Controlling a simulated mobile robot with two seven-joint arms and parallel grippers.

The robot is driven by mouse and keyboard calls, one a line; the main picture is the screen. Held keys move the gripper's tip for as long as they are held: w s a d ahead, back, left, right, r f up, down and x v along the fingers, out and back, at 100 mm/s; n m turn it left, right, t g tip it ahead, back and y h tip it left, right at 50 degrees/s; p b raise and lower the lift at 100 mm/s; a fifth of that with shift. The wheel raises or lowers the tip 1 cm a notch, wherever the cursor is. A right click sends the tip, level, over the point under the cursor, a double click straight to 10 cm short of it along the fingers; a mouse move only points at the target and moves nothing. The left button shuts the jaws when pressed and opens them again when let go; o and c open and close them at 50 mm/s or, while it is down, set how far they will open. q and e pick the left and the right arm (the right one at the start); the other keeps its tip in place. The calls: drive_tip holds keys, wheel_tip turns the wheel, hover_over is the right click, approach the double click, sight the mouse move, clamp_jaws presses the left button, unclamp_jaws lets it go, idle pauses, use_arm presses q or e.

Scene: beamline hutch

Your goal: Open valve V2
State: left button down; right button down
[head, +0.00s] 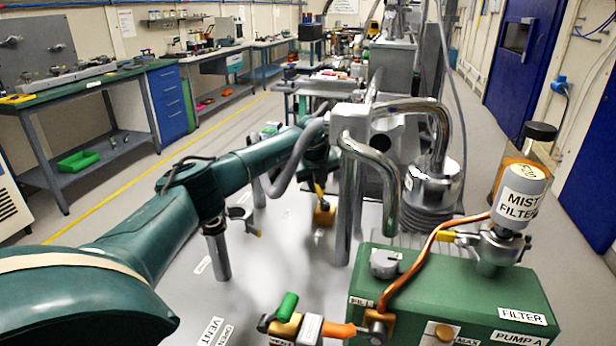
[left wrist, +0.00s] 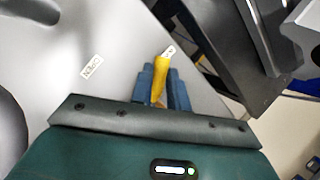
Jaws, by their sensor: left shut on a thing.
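A yellow valve handle (left wrist: 160,82) stands between the blue fingers of my left gripper (left wrist: 163,88) in the left wrist view. The gripper is shut on it. A pale tag with unreadable marks sits at the handle's far end. In the head view my left arm reaches in from the left, and its hand is partly hidden behind grey pipework. A yellow handle (head: 319,188) shows just below the hand, above a brass-coloured valve body (head: 324,214) on the grey plate. I cannot read V2 on it. My right gripper is not in view.
A steel pipe (head: 372,165) stands right of the valve. A green pump box (head: 450,295) with a mist filter (head: 522,196) fills the front right. A green-handled valve (head: 287,305) is at the front. A small label (left wrist: 91,67) lies beside the held handle.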

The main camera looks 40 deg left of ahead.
use_arm(q)
drive_tip(key=n, duration=0.1)
drive_tip(key=s+n+y+p, duration=0.1)
drive_tip(key=n, duration=0.1)
drive_tip(key=shift+s+a+r+g, duration=0.15)
drive_tip(key=shift+s+a+g, duration=0.05)
drive_tip(key=shift+a+g, duration=0.2)
drive_tip(key=s+n+g, duration=0.1)
drive_tip(key=n, duration=0.1)
drive_tip(key=shift+s+n+y+p, duration=0.2)
drive_tip(key=shift+n+y+p, duration=0.1)
drive_tip(key=shift+y, duration=0.1)
drive_tip(key=s+n+g, duration=0.1)
drive_tip(key=n, duration=0.1)
drive_tip(key=shift+s+n+y, duration=0.15)
drive_tip(key=shift+n+y, duration=0.15)
drive_tip(key=shift+s+d+n+g, duration=0.15)
drive_tip(key=shift+s+n+g, duration=0.25)
drive_tip(key=shift+n, duration=0.45)
drive_tip(key=shift+s+d+n+g, duration=0.15)
drive_tip(key=shift+s+n+g, duration=0.25)
drive_tip(key=shift+n, duration=0.45)
drive_tip(key=shift+s, duration=0.1)
drive_tip(key=c, duration=1.3)
unclamp_jaws()
drive_tip(key=shift+c, duration=0.2)
wheel_tip(320, 180, up, 10)
drive_tip(key=b, duration=0.1)
